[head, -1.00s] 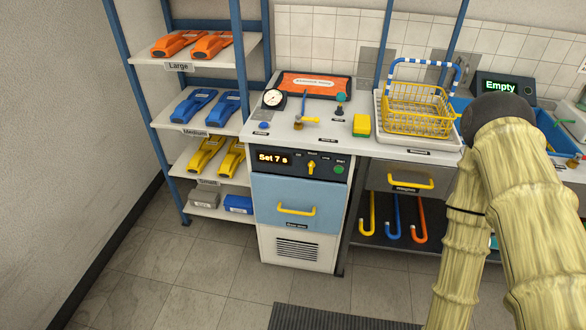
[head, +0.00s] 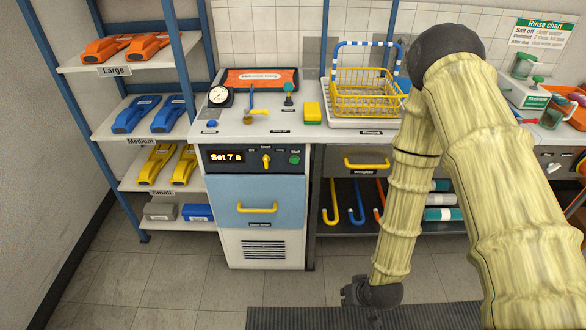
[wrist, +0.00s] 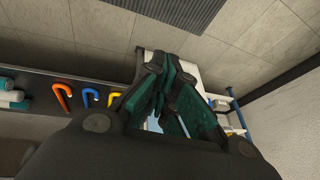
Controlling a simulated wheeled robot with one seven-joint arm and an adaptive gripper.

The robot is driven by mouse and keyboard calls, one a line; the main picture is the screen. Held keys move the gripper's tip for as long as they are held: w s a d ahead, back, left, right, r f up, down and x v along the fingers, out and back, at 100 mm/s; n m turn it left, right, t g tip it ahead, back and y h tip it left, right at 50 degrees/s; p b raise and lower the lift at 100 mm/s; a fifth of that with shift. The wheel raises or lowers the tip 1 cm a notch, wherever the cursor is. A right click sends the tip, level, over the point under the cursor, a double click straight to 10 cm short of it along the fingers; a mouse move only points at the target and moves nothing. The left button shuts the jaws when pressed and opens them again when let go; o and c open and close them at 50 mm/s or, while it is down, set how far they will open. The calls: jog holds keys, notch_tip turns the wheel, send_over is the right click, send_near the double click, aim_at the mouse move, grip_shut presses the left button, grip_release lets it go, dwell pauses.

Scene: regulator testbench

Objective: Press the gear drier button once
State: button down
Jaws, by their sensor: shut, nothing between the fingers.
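The drier (head: 213,223) is a white cabinet with a blue drawer and a vented lower front, left of centre in the head view. The button does not show there.
Shelves (head: 125,125) stand left. Coloured hooks (head: 357,203) hang under the counter to the right. The floor before the drier is clear.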

aim_at(295, 161)
jog(key=w+a+r+n+t+y+b, duration=0.1)
jog(key=w+a+r+t+b, duration=0.1)
jog(key=w+a+r, duration=0.3)
jog(key=w+a+r+n+t+y+b, duration=0.1)
jog(key=w+a+r, duration=0.3)
jog(key=w, duration=0.8)
jog(key=w+a+r+n+t+y+b, duration=0.1)
jog(key=w+a+r+t+y+b, duration=0.1)
jog(key=w+a+r, duration=0.3)
jog(key=w+r+y+b, duration=0.1)
jog(key=w+r, duration=0.2)
jog(key=w, duration=0.1)
jog(key=shift+a+n+t+b, duration=0.3)
jog(key=shift+n+b, duration=0.05)
jog(key=shift+n, duration=0.05)
jog(key=shift+w, duration=0.1)
jog(key=w, duration=0.8)
jog(key=shift+w, duration=0.3)
jog(key=shift+w+r, duration=0.1)
jog(key=shift+w, duration=0.05)
jog(key=shift+w, duration=0.3)
